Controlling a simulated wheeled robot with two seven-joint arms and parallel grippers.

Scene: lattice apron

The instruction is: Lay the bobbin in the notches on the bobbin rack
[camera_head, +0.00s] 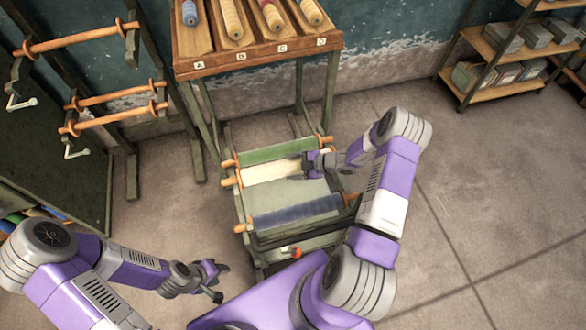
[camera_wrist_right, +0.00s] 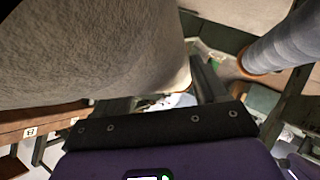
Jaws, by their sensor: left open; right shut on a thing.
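A cream bobbin (camera_head: 272,171) with orange wooden ends lies across a low green-grey rack (camera_head: 240,208), between a green bobbin (camera_head: 275,151) and a dark blue bobbin (camera_head: 297,214). My right gripper (camera_head: 312,163) is shut on the cream bobbin near its right end, partly covering that end. In the right wrist view the bobbin (camera_wrist_right: 95,50) fills the upper left as a large pale cylinder. I cannot tell whether its ends rest in notches. My left gripper (camera_head: 216,277) is open and empty, low at the left of the rack.
A wooden stand (camera_head: 255,57) with several thread spools is behind the low rack. A frame with orange-ended rods (camera_head: 83,36) stands at the left. Shelves (camera_head: 510,60) are at the back right. The floor (camera_head: 480,180) at right is clear.

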